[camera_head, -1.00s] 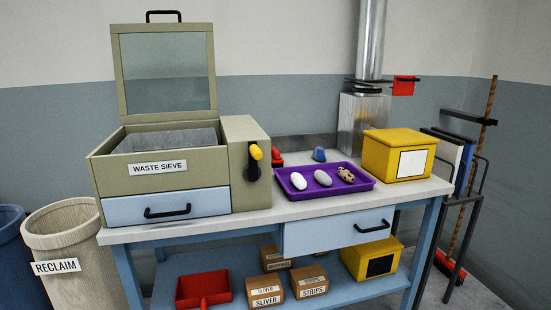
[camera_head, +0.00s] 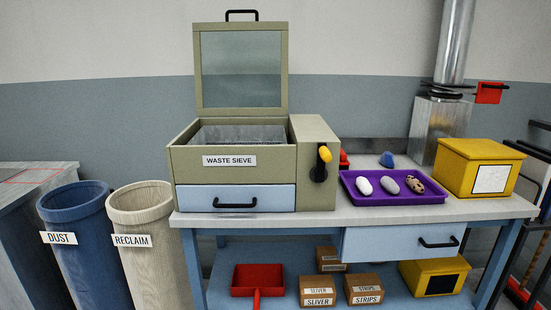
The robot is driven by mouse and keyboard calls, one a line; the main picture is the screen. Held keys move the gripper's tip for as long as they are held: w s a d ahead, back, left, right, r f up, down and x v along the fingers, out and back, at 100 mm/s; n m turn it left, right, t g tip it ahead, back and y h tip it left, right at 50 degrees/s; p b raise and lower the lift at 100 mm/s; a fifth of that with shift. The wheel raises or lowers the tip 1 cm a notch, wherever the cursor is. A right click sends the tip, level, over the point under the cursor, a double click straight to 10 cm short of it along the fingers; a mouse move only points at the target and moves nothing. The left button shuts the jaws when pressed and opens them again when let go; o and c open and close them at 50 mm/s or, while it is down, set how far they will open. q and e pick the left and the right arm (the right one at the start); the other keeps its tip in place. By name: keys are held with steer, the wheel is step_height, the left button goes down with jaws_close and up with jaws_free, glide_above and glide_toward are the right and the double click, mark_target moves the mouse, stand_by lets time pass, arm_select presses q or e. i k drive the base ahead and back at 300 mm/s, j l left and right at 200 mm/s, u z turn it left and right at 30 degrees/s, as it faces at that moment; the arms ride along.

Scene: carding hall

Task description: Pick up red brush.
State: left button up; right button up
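A small red object (camera_head: 344,159) stands at the back of the worktop, mostly hidden behind the waste sieve (camera_head: 243,180); I cannot tell whether it is a brush. A long-handled broom with a red head (camera_head: 519,292) stands on the floor at the far right, partly cut off by the picture edge. A red dustpan (camera_head: 258,281) lies on the lower shelf. Neither of my grippers is in view.
The workbench (camera_head: 500,208) holds a purple tray (camera_head: 395,198) with several lumps, a blue object (camera_head: 386,159) and a yellow box (camera_head: 462,167). Cartons (camera_head: 366,289) and another yellow box (camera_head: 435,276) sit below. The dust bin (camera_head: 85,250) and reclaim bin (camera_head: 150,260) stand left.

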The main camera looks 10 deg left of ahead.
mark_target(344, 164)
steer(key=i+l+u, duration=0.1)
steer(key=i+l, duration=0.45)
steer(key=i+l+u, duration=0.1)
steer(key=i+l, duration=0.45)
steer(key=l, duration=0.25)
